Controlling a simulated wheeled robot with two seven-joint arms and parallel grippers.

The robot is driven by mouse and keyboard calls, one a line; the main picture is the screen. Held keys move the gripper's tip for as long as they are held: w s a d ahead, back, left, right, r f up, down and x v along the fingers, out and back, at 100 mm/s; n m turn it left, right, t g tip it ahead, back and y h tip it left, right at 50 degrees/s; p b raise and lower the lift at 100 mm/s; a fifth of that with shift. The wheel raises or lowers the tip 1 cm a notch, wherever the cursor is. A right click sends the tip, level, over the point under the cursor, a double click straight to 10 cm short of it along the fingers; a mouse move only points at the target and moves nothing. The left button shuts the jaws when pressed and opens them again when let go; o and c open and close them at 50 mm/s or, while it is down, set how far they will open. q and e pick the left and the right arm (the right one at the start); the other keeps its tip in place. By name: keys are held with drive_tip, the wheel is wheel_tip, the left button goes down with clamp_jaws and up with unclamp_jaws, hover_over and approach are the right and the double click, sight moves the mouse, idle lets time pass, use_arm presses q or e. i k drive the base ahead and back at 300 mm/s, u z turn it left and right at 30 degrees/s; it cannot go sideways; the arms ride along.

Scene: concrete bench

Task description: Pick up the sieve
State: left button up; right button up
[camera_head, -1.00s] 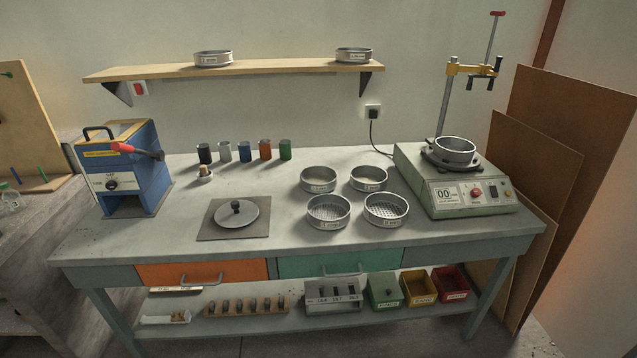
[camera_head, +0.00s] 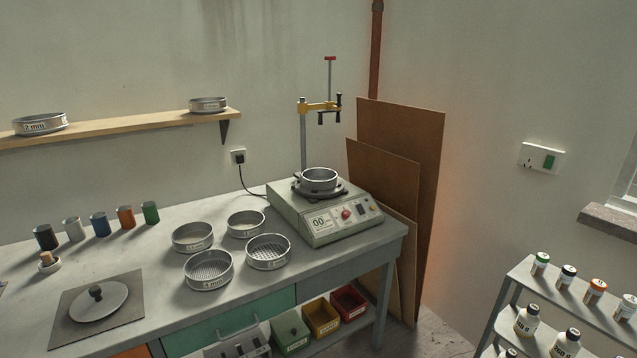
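Several round metal sieves stand on the bench top. A sieve with a coarse mesh (camera_head: 208,268) is at the front, and another meshed sieve (camera_head: 268,251) is to its right. Behind them are a sieve (camera_head: 192,237) and one more sieve (camera_head: 246,223). A further sieve (camera_head: 319,179) sits on the shaker machine (camera_head: 325,217). Two more sieves, a left one (camera_head: 40,124) and a right one (camera_head: 208,104), stand on the wall shelf. Neither of my grippers is in view.
The bench (camera_head: 167,288) also holds a round lid with a knob (camera_head: 98,301) on a square plate, and a row of coloured cups (camera_head: 98,224). A clamp stand (camera_head: 303,140) rises behind the shaker. Brown boards (camera_head: 400,160) lean at the right. A bottle rack (camera_head: 520,292) stands lower right.

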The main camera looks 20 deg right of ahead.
sight(194, 237)
drive_tip(key=k, duration=0.6)
drive_tip(key=z, duration=0.75)
drive_tip(key=i, duration=0.65)
drive_tip(key=z, duration=0.55)
drive_tip(key=i, duration=0.95)
drive_tip(key=u, duration=0.8)
drive_tip(key=i, duration=0.6)
drive_tip(key=u, duration=0.6)
